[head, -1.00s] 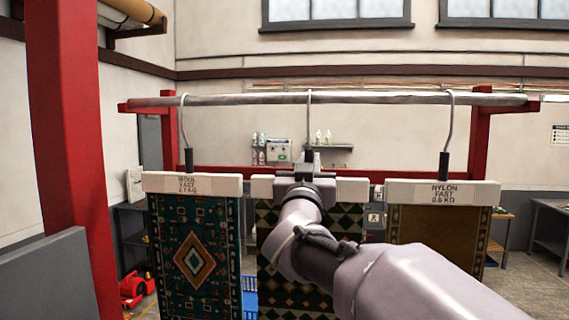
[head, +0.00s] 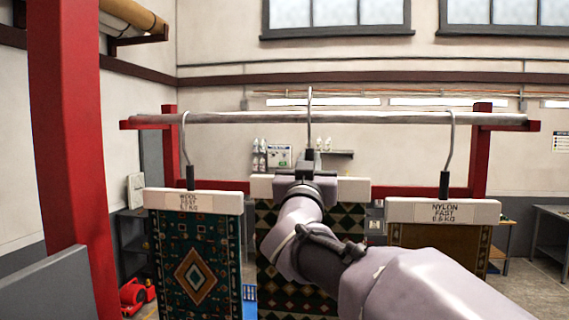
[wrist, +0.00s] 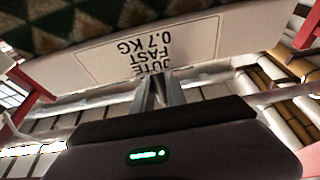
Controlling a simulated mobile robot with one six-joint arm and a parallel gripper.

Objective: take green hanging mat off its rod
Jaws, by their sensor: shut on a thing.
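The middle mat (head: 268,270) is dark green and cream with diamonds and hangs from a white hanger bar (head: 352,188). In the wrist view this bar (wrist: 200,45) reads "JUTE FAST 0.7 KG", with part of the mat (wrist: 60,22) beside it. My gripper (head: 309,158) is shut on the dark stem of this hanger's hook. Its fingers also show in the wrist view (wrist: 158,95). The hook (head: 309,100) rises well above the grey rod (head: 240,118); whether its tip is clear cannot be told. My arm hides much of the mat.
A teal-green mat (head: 192,275) labelled wool hangs close on the left. A brown mat (head: 415,235) labelled nylon hangs on the right. Their hooks sit on the same rod. A red post (head: 65,150) stands at the near left.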

